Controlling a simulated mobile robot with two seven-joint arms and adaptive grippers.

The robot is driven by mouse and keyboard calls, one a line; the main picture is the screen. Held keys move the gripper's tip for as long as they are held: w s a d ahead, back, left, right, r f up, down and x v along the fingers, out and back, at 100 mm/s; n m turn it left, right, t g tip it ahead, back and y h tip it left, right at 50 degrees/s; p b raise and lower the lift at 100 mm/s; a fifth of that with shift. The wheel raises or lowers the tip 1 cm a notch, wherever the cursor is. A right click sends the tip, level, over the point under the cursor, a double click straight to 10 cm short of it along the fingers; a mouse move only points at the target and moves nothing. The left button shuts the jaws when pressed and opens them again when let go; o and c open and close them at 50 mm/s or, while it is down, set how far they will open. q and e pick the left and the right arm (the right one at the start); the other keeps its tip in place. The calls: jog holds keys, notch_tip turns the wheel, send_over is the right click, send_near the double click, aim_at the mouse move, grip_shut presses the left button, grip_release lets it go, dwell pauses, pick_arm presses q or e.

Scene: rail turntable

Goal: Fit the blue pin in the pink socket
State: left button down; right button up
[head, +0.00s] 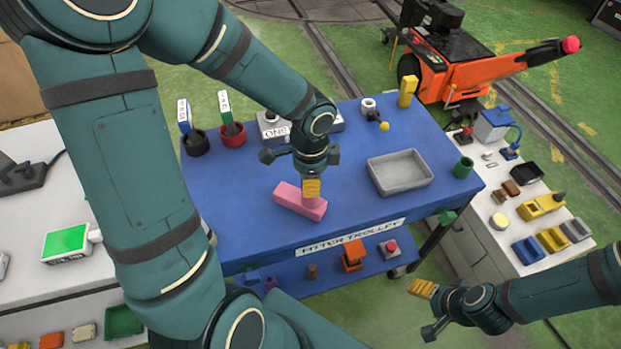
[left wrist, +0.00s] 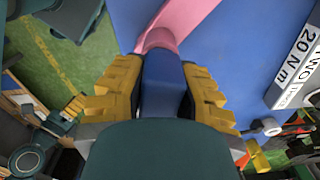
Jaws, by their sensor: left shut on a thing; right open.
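The pink socket (head: 298,203) is a pink block lying on the blue trolley top, near its front edge. My left gripper (head: 313,187) points down at its right part. In the left wrist view, the left gripper's yellow fingers (left wrist: 162,100) are shut on the blue pin (left wrist: 163,78). The far end of the pin meets a rounded pink part of the socket (left wrist: 160,38). I cannot tell whether the pin is inside or only against it. In the head view the pin is hidden by the gripper. My right gripper (head: 421,288) is open and empty, off the trolley's front right.
The blue trolley (head: 250,215) also holds a grey tray (head: 400,173), a green cup (head: 463,167), a yellow block (head: 407,91), and black and red holders at the back left. A white bench (head: 480,235) with small parts stands right.

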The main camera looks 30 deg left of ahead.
pick_arm(q)
jog(key=shift+f+b, duration=0.5)
jog(key=shift+f, duration=0.1)
jog(key=c, duration=0.8)
grip_release()
jog(key=shift+o, duration=0.2)
notch_tip(320, 180, up, 12)
jog(key=shift+r, duration=0.1)
